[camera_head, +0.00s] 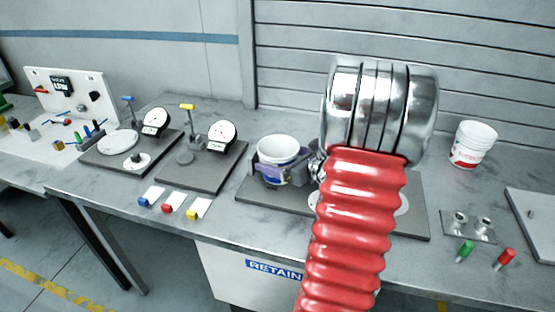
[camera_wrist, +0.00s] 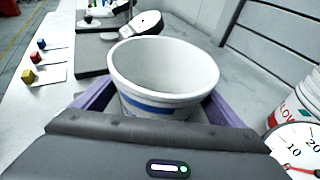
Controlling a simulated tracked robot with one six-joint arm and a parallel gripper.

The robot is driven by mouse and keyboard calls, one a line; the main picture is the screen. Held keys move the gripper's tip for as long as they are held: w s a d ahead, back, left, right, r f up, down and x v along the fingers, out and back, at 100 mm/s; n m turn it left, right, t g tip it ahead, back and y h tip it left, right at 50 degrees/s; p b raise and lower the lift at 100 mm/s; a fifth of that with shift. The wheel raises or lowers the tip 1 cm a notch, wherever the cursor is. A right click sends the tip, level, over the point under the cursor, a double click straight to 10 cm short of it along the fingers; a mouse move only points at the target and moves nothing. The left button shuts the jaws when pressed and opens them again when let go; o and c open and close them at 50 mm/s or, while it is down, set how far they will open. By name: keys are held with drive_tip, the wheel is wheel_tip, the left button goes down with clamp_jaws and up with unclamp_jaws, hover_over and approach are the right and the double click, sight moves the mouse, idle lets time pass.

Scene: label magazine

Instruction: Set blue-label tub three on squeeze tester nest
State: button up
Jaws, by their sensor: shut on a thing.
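A white tub with a blue label band (camera_head: 278,149) is held by my gripper (camera_head: 284,173) above the left part of a dark plate (camera_head: 250,191). In the wrist view the tub (camera_wrist: 165,108) is upright, open and empty inside, between the purple fingers of my gripper (camera_wrist: 160,102). Whether its base touches the plate cannot be told. Its number is not readable. Parts of a pale disc show at both sides of my red arm on the same plate; my arm hides the rest, so which part is the tester nest is unclear.
Two dial gauge stations, with a blue lever (camera_head: 127,99) and a yellow lever (camera_head: 187,107), stand to the left. Colored blocks on white cards (camera_head: 167,208) lie in front. A red-label tub (camera_head: 473,145) stands right. A dial (camera_wrist: 298,150) is close at the wrist view's lower right.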

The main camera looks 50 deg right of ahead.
drive_tip(key=o, duration=0.8)
drive_tip(key=shift+f, duration=0.1)
drive_tip(key=shift+c, duration=0.2)
drive_tip(key=shift+s+r, duration=0.35)
drive_tip(key=shift+s, duration=0.2)
drive_tip(key=v, duration=1.1)
drive_tip(key=shift+w, duration=0.1)
